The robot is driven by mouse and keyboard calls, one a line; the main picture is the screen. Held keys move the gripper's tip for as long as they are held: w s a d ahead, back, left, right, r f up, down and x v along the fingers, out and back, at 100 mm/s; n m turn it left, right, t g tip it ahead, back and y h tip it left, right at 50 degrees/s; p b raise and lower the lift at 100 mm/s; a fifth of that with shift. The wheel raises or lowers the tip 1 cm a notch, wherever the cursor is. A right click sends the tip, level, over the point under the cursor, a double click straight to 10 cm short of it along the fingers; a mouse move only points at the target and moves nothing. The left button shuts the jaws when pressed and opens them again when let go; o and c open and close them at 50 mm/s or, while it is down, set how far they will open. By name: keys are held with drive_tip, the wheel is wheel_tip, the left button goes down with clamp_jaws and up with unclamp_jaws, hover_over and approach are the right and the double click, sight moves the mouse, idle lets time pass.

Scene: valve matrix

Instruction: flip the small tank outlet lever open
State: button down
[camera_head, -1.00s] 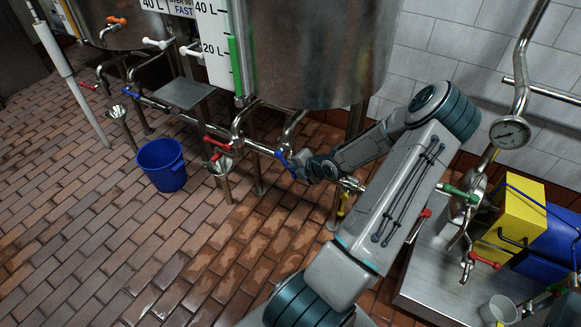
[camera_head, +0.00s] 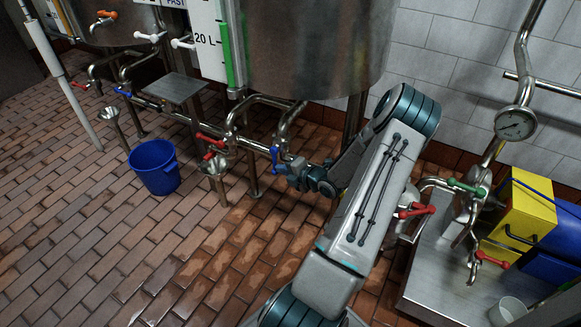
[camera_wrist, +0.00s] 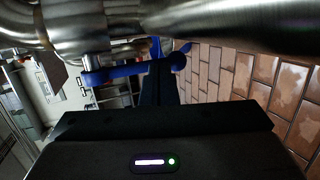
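A blue lever (camera_head: 275,157) sits on the horizontal steel pipe below the near tank (camera_head: 310,45). My gripper (camera_head: 284,168) is right beside it at the lever's lower end. In the wrist view the blue lever (camera_wrist: 115,73) runs across the picture just ahead of my dark fingers (camera_wrist: 162,75), close to or touching them. The fingers show as one narrow dark column, and whether they are shut or hold the lever is unclear. A steel pipe (camera_wrist: 220,22) passes above. Another blue lever (camera_head: 122,92) is farther left along the pipework.
Red levers (camera_head: 211,141) are left of my gripper, above a steel funnel (camera_head: 214,166). A blue bucket (camera_head: 154,168) stands on the tiled floor.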

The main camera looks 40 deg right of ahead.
drive_tip(key=shift+w+a, duration=0.1)
drive_tip(key=shift+w, duration=0.1)
idle(0.5)
drive_tip(key=s+d+p, duration=0.1)
drive_tip(key=s+p, duration=0.1)
drive_tip(key=s, duration=1.2)
drive_tip(key=shift+d, duration=0.4)
drive_tip(key=shift+s+f, duration=0.1)
